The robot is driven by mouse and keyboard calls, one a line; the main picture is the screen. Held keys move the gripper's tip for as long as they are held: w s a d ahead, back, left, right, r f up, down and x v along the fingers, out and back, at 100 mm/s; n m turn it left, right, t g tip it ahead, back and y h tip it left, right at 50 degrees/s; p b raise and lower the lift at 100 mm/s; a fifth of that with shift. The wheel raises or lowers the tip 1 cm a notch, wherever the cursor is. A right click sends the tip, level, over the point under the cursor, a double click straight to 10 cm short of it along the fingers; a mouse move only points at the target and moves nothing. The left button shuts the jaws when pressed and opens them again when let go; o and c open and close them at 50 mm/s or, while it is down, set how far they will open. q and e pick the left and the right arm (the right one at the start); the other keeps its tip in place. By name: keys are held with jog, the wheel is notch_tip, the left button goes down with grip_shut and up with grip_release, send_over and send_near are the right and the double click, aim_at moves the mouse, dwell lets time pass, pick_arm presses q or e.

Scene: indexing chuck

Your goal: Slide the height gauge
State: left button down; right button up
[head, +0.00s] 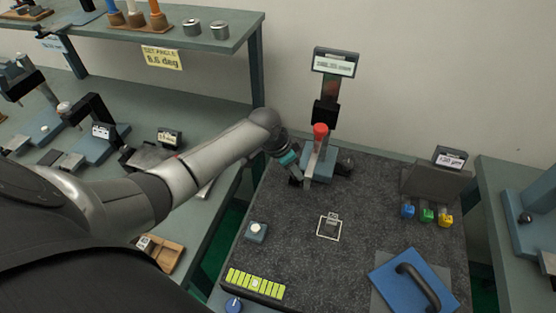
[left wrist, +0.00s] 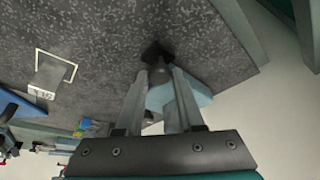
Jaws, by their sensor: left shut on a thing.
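The height gauge stands upright near the back of the dark granite plate, with a blue-grey base (head: 322,168), a dark column with a red-capped part (head: 320,131) and a display (head: 333,63) on top. My left gripper (head: 299,178) reaches in from the left, low beside the gauge's base. In the left wrist view my gripper (left wrist: 160,80) is shut on part of the gauge, with a dark knob (left wrist: 157,54) between the fingertips and the light-blue base (left wrist: 200,93) behind. The exact grip is partly hidden. My right gripper is not in view.
A small grey block (head: 331,222) sits in a white square outline on the granite plate (head: 290,205). A button box (head: 256,231) and green strip (head: 256,284) are front left. A blue handled plate (head: 408,283) is front right; a stand (head: 436,185) with coloured pieces is behind it.

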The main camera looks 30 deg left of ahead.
pick_arm(q)
jog(key=d, duration=0.2)
jog(key=w+d, duration=0.1)
jog(key=d, duration=0.1)
jog(key=d+p, duration=0.1)
jog(key=d, duration=0.1)
jog(key=shift+w+d, duration=0.3)
jog(key=shift+d, duration=0.55)
jog(key=c, duration=0.5)
grip_release()
jog(key=shift+w+d, duration=0.1)
jog(key=shift+c, duration=0.2)
